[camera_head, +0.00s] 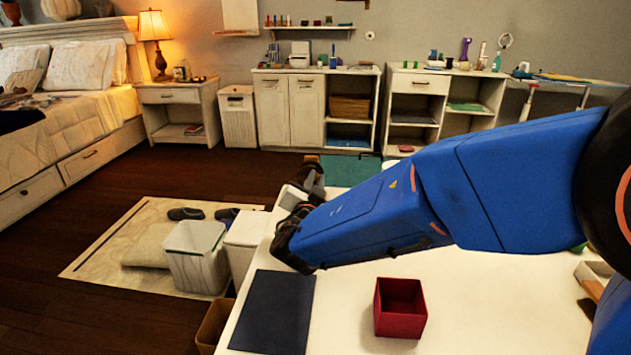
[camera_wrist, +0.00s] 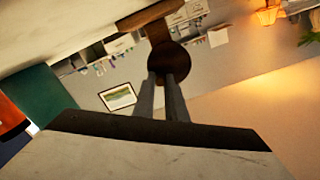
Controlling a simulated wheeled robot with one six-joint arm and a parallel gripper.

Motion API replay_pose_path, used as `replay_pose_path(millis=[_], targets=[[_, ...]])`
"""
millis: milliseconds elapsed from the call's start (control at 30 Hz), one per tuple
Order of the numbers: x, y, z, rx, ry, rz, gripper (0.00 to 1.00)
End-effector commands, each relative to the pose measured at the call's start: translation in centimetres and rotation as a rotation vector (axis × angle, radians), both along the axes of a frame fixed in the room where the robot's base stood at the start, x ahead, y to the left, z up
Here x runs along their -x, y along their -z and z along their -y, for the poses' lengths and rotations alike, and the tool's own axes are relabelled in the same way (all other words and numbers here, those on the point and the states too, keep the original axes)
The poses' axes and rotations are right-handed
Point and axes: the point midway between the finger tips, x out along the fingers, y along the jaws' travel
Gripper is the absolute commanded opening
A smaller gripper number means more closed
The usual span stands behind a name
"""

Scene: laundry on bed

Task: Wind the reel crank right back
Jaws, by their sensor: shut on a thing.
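The reel crank shows in the wrist view as a dark brown round knob (camera_wrist: 168,57) with a brown bar (camera_wrist: 150,16) above it at the top edge. The two grey fingers of my gripper (camera_wrist: 165,82) are close together and shut on this knob. In the head view my gripper (camera_head: 305,184) is at the far left part of the white table, beyond my blue arm. The crank is small and dark there, and the reel body cannot be made out clearly behind my wrist.
A red open box (camera_head: 400,309) and a dark blue mat (camera_head: 272,311) lie on the white table (camera_head: 475,310). A teal item (camera_head: 346,168) lies at its far edge. A white bin (camera_head: 195,262) stands on the floor left of the table. The table's front middle is clear.

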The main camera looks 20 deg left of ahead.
Motion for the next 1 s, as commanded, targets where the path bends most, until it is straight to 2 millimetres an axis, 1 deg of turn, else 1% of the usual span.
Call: replay_pose_path(millis=[167,200,233,267,533,667,767,1000], targets=[[0.1,0.1,-0.1,0.002,-0.002,-0.001,0.00],[0.1,0.1,-0.1,0.002,-0.002,-0.001,0.21],[0.1,0.1,-0.1,0.002,-0.002,-0.001,0.28],[0.1,0.1,-0.1,0.001,-0.002,-0.001,0.30],[0.1,0.0,0.0,0.001,-0.001,0.000,0.30],[0.7,0.0,0.1,0.001,-0.001,0.000,0.30],[1.9,0.0,0.3,0.001,-0.002,0.000,0.30],[6.4,-0.1,1.4,0.000,-0.004,0.000,0.30]])
